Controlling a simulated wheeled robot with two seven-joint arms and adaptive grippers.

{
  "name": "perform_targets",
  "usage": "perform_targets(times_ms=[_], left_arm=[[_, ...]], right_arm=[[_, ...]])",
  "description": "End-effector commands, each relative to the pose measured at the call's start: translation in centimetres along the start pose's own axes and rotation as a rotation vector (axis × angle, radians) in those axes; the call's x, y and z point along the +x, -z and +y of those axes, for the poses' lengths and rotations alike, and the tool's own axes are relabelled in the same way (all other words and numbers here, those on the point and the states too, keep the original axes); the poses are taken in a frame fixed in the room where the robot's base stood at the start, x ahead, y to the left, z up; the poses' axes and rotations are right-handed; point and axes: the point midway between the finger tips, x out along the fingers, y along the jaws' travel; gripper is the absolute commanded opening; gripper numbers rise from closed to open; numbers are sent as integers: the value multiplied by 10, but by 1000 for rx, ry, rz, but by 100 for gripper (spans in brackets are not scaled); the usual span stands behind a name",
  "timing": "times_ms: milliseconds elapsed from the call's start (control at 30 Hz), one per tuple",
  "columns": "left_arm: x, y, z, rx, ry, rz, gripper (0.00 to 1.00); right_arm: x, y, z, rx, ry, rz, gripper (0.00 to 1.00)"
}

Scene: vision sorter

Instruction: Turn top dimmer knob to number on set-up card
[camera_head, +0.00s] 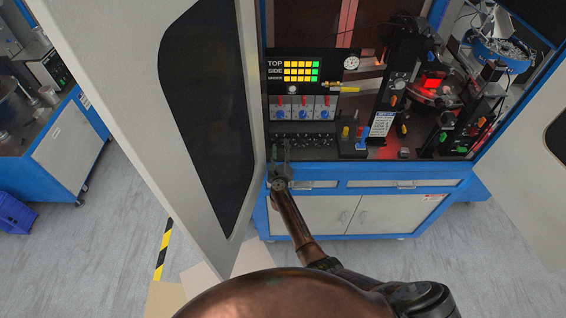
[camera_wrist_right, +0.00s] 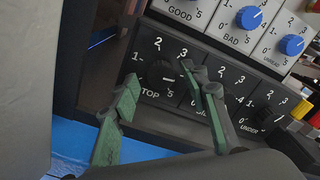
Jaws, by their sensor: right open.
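The top dimmer knob (camera_wrist_right: 159,74) is black and sits on a black panel marked TOP, with numbers around it. A short pale mark shows on its right side; I cannot tell its exact number. My right gripper (camera_wrist_right: 160,82) is open, its green-grey fingers on either side of the knob in the wrist view; I cannot tell whether they touch it. In the head view the right gripper (camera_head: 279,149) is at the front of the low black knob row. A white card with a blue header (camera_head: 382,123) stands to the right, its writing too small to read. My left gripper is out of view.
More black dimmer knobs (camera_wrist_right: 264,115) continue to the right. Above them are blue knobs (camera_wrist_right: 249,17) on pale plates. A display with TOP and SIDE rows (camera_head: 301,72) is above. The open cabinet door (camera_head: 170,100) stands close to the left of my arm.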

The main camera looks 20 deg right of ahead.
Motion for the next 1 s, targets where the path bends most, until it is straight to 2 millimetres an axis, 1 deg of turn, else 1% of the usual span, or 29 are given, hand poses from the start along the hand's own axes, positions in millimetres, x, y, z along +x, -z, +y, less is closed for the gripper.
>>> perform_targets(times_ms=[67,167,367,600,633,700,1000], left_arm=[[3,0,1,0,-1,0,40],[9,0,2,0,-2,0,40],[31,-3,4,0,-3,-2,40],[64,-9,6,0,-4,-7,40],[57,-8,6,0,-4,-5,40],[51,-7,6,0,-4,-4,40],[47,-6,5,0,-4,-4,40]], right_arm=[[0,1,0,36,1,-1,41],[0,2,1,140,1,-2,41],[0,5,2,488,1,-2,41],[0,6,3,950,0,-4,41],[-9,5,3,945,-2,4,41],[-24,1,1,941,-1,3,41],[-81,1,0,936,1,3,41]])
